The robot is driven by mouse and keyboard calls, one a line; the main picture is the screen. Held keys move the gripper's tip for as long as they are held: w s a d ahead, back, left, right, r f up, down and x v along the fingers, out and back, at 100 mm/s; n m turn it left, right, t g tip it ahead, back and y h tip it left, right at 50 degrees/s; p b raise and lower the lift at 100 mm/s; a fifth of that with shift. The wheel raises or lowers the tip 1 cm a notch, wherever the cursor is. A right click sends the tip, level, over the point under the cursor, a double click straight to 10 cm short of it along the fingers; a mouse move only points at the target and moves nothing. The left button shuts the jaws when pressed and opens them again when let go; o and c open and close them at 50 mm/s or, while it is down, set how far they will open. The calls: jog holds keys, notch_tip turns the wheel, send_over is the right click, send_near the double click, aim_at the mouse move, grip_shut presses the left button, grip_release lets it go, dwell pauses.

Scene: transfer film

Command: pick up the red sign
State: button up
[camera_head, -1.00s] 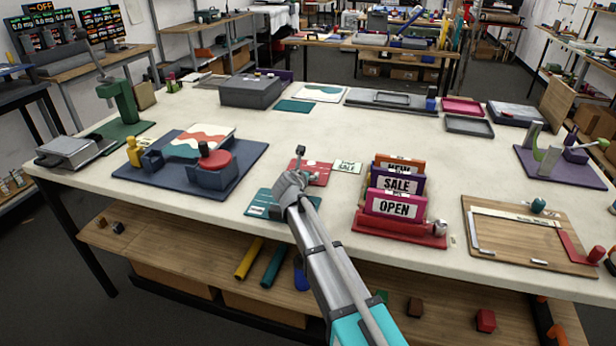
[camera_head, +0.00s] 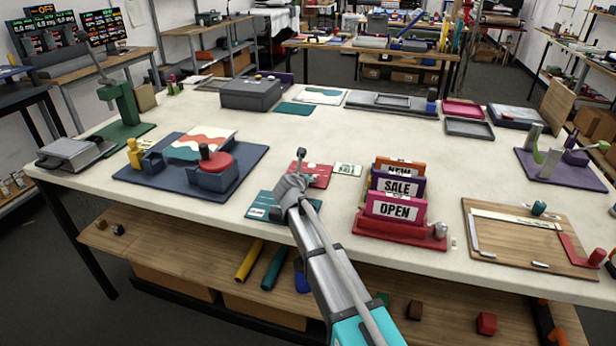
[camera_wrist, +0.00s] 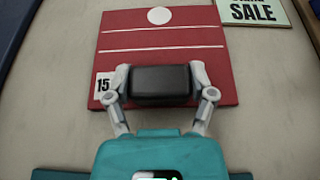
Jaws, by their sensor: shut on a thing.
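The red sign (camera_head: 318,175) lies flat on the table, just beyond my gripper in the head view. In the wrist view the red sign (camera_wrist: 215,68) shows a white dot, white lines and a "15" label at its lower left. My gripper (camera_wrist: 160,84) has its two fingers closed on the sides of a dark block (camera_wrist: 160,82). The block is over the near part of the red sign. I cannot tell whether the block is fixed to the sign. In the head view my gripper (camera_head: 291,188) hides the sign's near left part.
A pale SALE card (camera_head: 348,170) lies right of the red sign, and a teal sign (camera_head: 262,207) lies near the front edge. A red rack (camera_head: 390,231) holds upright NEW, SALE and OPEN signs. The table centre beyond is clear.

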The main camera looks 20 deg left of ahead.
jog(key=shift+r, duration=0.15)
notch_tip(320, 180, up, 3)
jog(key=p, duration=0.3)
jog(key=s+d+r+p, duration=0.6)
jog(key=s+r+p, duration=0.3)
jog(key=s, duration=0.3)
jog(key=shift+s+d+r+p, duration=0.15)
jog(key=shift+d+r+p, duration=0.2)
jog(key=shift+p, duration=0.2)
